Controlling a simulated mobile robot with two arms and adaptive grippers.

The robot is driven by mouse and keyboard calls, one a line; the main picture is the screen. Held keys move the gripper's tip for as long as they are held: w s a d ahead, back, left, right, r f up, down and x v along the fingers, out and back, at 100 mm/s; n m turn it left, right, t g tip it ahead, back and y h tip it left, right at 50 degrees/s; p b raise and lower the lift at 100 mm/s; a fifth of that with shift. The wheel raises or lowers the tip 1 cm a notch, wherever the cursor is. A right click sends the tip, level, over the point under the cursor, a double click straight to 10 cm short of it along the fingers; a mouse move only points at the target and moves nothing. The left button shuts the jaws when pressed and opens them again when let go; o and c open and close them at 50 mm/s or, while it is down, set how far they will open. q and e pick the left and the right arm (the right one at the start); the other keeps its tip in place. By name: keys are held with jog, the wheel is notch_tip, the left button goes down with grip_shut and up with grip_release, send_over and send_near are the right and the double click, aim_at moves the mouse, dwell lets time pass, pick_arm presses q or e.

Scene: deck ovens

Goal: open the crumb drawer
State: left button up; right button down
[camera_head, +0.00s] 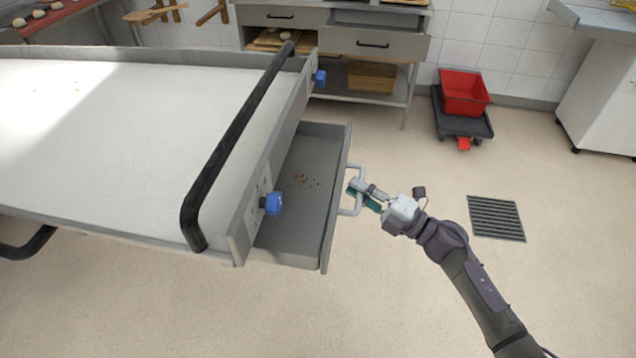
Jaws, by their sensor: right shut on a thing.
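The crumb drawer (306,160) is pulled out from under the end of the white-topped unit (110,150). Brown crumbs (304,180) lie on its grey floor. Its front panel carries a light bar handle (359,206). My right gripper (358,195) is at this handle, on the outer side of the drawer front, and is shut on it. The right arm reaches in from the lower right. My left gripper does not show.
A black bar (235,140) runs along the unit's end, with blue knobs (272,203) below it. A red crate (464,92) stands on a dark dolly at the back. A floor grate (496,218) lies at right. The floor around the arm is clear.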

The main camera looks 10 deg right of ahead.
jog(key=s+d+b, duration=0.2)
jog(key=s+d, duration=0.2)
jog(key=d, duration=0.8)
jog(key=shift+d, duration=0.25)
jog(key=c, duration=1.2)
grip_release()
jog(key=v, duration=1.2)
jog(key=shift+d, duration=0.1)
